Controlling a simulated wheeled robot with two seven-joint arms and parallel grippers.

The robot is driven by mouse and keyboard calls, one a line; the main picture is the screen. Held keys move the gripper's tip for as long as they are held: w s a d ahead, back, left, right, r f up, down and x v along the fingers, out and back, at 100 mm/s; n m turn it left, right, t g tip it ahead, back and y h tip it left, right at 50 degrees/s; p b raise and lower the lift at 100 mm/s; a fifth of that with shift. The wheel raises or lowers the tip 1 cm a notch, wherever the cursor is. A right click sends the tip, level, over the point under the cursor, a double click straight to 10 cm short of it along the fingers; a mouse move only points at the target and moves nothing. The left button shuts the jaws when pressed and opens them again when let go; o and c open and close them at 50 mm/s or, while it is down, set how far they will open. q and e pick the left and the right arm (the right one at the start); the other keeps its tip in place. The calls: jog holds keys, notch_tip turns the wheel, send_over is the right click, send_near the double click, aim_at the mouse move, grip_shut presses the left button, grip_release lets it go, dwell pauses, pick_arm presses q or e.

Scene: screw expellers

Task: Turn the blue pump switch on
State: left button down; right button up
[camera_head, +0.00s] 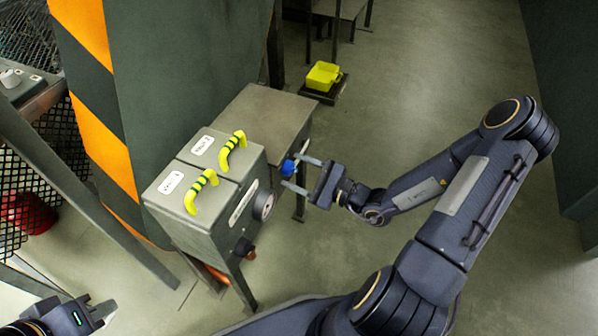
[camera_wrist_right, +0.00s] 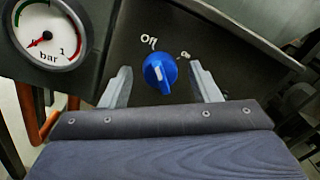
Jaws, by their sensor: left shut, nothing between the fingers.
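The blue pump switch (camera_wrist_right: 160,73) is a round knob on a dark panel in the right wrist view. In the head view the switch (camera_head: 288,167) sits at the right side of the grey control box. My right gripper (camera_head: 299,173) is open, with one finger on either side of the switch. In the wrist view its fingers (camera_wrist_right: 164,86) stand apart from the knob. My left gripper (camera_head: 103,313) is shut and empty at the lower left.
A pressure gauge (camera_wrist_right: 47,37) is left of the switch. The grey box (camera_head: 188,235) carries two yellow-and-black striped handles (camera_head: 201,192). A grey table (camera_head: 262,117) stands behind the box, and a yellow container (camera_head: 322,76) farther back. Open floor (camera_head: 430,80) lies to the right.

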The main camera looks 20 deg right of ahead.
jog(key=c, duration=0.9)
jog(key=shift+r+m+p, duration=0.25)
jog(key=shift+m+p, duration=0.25)
jog(key=shift+p, duration=0.4)
jog(key=shift+c, duration=0.2)
jog(key=shift+w+d+f+m+g+p, duration=0.15)
jog(key=shift+m+g+p, duration=0.25)
jog(key=shift+m+p, duration=3)
jog(key=shift+d+m+g+p, duration=0.1)
jog(key=shift+m+g+p, duration=0.3)
jog(key=shift+m+p, duration=3)
jog(key=shift+m, duration=0.4)
jog(key=o, duration=1)
